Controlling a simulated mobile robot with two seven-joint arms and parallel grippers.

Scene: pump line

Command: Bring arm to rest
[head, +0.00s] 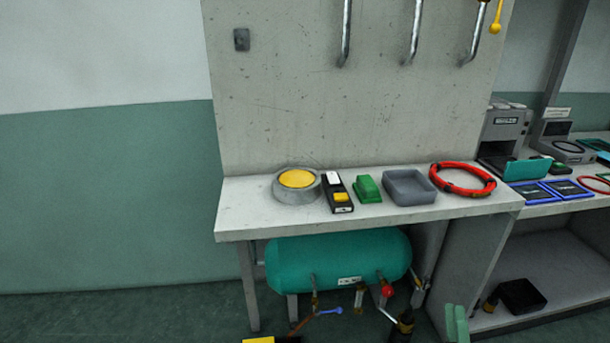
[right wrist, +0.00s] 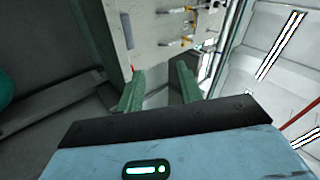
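My right gripper (head: 457,325) shows at the bottom edge of the head view, with only its green fingertips in the picture. It is low, in front of the bench and right of the teal tank. In the right wrist view its two green fingers (right wrist: 160,88) stand apart with nothing between them. My left gripper is in neither view.
The teal tank (head: 340,257) with valves sits below. Shelves (head: 550,262) stand right.

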